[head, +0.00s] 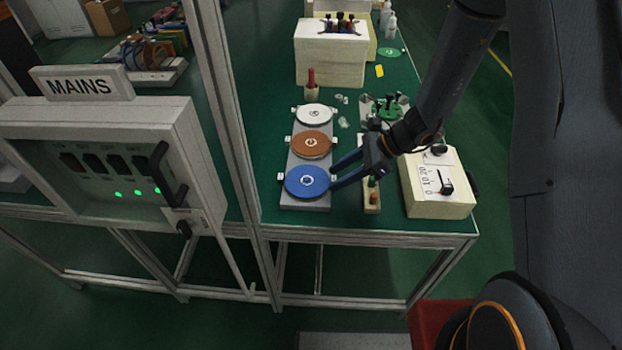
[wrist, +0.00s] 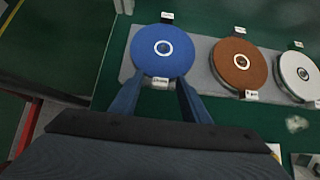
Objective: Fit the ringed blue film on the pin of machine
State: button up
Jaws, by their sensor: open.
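The ringed blue film (head: 306,188) is a blue disc with a white ring at its centre, lying on the near end of a grey base plate. In the wrist view, the blue film (wrist: 162,62) lies just beyond the fingertips of my gripper (wrist: 156,92). My gripper (head: 332,178) is open and empty at the film's right side in the head view. I cannot tell whether a finger touches the film. The green machine (head: 388,110) stands farther back on the right of the table, partly hidden by my arm. Its pin is not clear to see.
A brown disc (head: 311,145) and a white disc (head: 314,114) share the grey plate (head: 304,202). A control box (head: 436,184) and a strip with coloured knobs (head: 371,198) stand to the right. A MAINS panel (head: 110,150) and a frame post (head: 232,110) are left.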

grip_shut()
dwell(0.3)
